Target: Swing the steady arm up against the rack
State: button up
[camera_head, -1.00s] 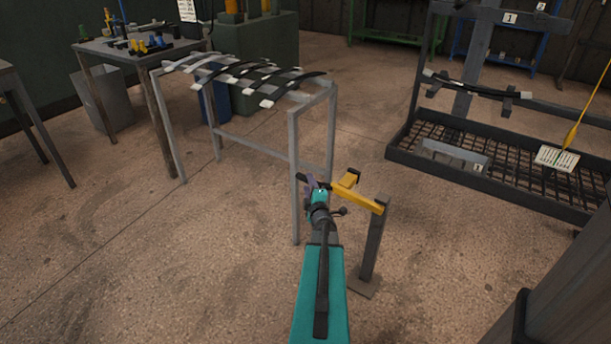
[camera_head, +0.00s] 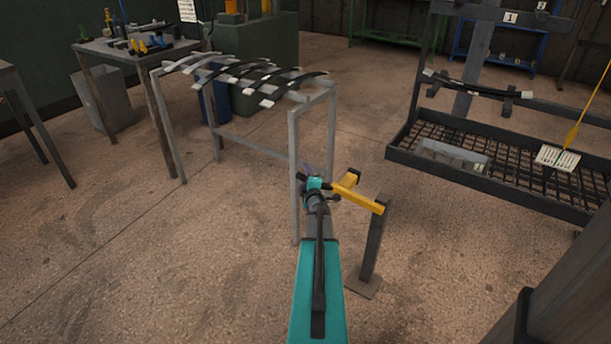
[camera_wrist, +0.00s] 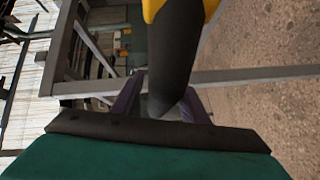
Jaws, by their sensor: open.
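The steady arm (camera_head: 360,197) is a yellow bar reaching left from the top of a dark post (camera_head: 373,245), with a raised yellow piece at its left part. My gripper (camera_head: 307,171) is just left of its free end, beside the grey rack's front leg. In the wrist view, a dark rounded grip (camera_wrist: 172,60) hangs from a yellow part (camera_wrist: 182,8). The purple fingers of my gripper (camera_wrist: 160,103) are apart, one on each side of the grip's lower end. I cannot tell whether they touch it.
The grey rack (camera_head: 316,105) carries several dark leaf springs with pale ends (camera_head: 262,80). A dark rack with a mesh tray (camera_head: 400,155) stands at right. A table with small tools (camera_head: 125,52) is at back left. The floor at left is open.

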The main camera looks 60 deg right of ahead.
dwell(0.3)
grip_shut()
